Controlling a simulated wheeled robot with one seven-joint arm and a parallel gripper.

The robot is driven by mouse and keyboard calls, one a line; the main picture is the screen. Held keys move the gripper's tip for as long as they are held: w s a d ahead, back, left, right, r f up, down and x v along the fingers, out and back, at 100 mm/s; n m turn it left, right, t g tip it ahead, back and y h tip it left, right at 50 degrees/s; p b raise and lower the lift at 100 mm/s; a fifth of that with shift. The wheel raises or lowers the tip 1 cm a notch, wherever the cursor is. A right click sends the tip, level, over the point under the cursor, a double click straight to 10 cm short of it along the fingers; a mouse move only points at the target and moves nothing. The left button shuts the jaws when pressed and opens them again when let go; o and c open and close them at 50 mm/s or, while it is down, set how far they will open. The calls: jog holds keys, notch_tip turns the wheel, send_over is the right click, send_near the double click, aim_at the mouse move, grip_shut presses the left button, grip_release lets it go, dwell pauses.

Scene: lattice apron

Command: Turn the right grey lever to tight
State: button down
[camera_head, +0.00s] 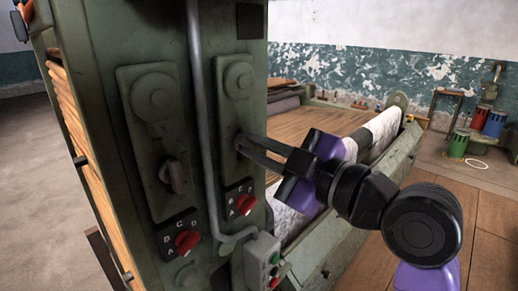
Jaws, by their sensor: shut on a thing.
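My gripper (246,143), on a purple and black wrist, reaches in from the right. Its fingers are shut on the lower end of this lever. The left grey lever (153,98) sits on its own plate with its grip hanging below, apart from my gripper. I cannot make out any tight mark.
A grey pipe (201,110) runs down between the two lever plates. Red knobs with letter plates, the left one (187,241) and the right one (243,204), sit below the levers. A grey button box (262,262) juts out at the bottom.

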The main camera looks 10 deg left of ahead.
jog(key=m+p, duration=0.1)
jog(key=m, duration=0.4)
jog(key=shift+m, duration=0.3)
jog(key=shift+m+p, duration=0.85)
jog(key=shift+m, duration=0.75)
jog(key=shift+f, duration=0.1)
jog(key=c, duration=1.5)
grip_release()
jog(key=shift+o, duration=0.2)
jog(key=shift+s+d, duration=0.1)
